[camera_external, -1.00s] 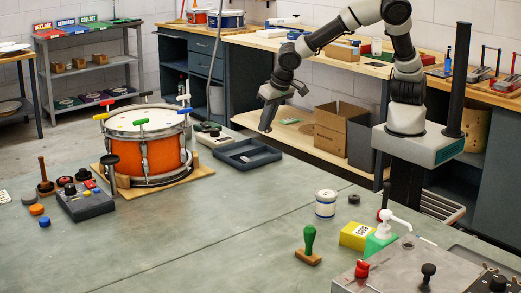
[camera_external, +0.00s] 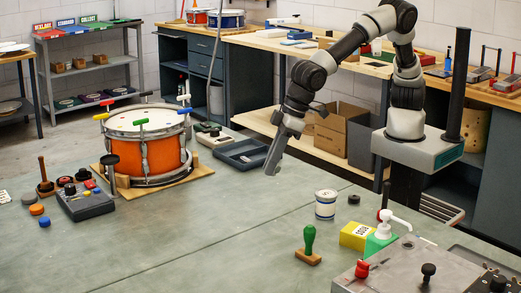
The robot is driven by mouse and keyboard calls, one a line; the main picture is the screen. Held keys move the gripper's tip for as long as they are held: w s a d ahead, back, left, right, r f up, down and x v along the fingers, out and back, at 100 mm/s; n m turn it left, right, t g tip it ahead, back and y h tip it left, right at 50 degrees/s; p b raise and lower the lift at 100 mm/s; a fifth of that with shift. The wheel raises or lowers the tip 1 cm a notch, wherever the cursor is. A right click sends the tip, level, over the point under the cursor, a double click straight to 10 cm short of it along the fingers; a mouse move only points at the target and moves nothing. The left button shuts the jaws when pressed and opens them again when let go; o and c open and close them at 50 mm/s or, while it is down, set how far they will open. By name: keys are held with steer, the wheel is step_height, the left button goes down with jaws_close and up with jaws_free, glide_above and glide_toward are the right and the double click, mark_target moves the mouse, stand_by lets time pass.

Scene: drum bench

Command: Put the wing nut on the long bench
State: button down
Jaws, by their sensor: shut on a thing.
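My gripper (camera_external: 272,171) points down, in the air in front of the grey tray as seen here. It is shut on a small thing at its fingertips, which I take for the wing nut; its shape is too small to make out. A long grey-green bench top (camera_external: 190,235) fills the foreground, and a wood-topped bench (camera_external: 345,62) runs along the back wall. I cannot tell which one is the long bench.
An orange drum (camera_external: 148,150) on a wooden board stands at the left. A grey tray (camera_external: 247,155) lies beside it. A white tin (camera_external: 325,205), a green-handled stamp (camera_external: 308,248) and a yellow box (camera_external: 354,236) stand at the right. The front middle is clear.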

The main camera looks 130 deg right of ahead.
steer(key=w+a+r+n+y+b, duration=0.1)
steer(key=w+a+n, duration=0.15)
steer(key=a, duration=0.65)
steer(key=w+a+n+y, duration=0.1)
steer(key=w+a+n, duration=0.15)
steer(key=a, duration=0.65)
steer(key=shift+t, duration=0.3)
steer(key=f, duration=0.3)
steer(key=f+b, duration=0.1)
steer(key=f, duration=0.2)
steer(key=s+f+b, duration=0.1)
steer(key=f, duration=0.2)
steer(key=shift+a+f, duration=0.15)
steer(key=shift+a, duration=0.15)
steer(key=shift+f, duration=0.15)
steer(key=c, duration=1.9)
jaws_free()
steer(key=shift+o, duration=0.2)
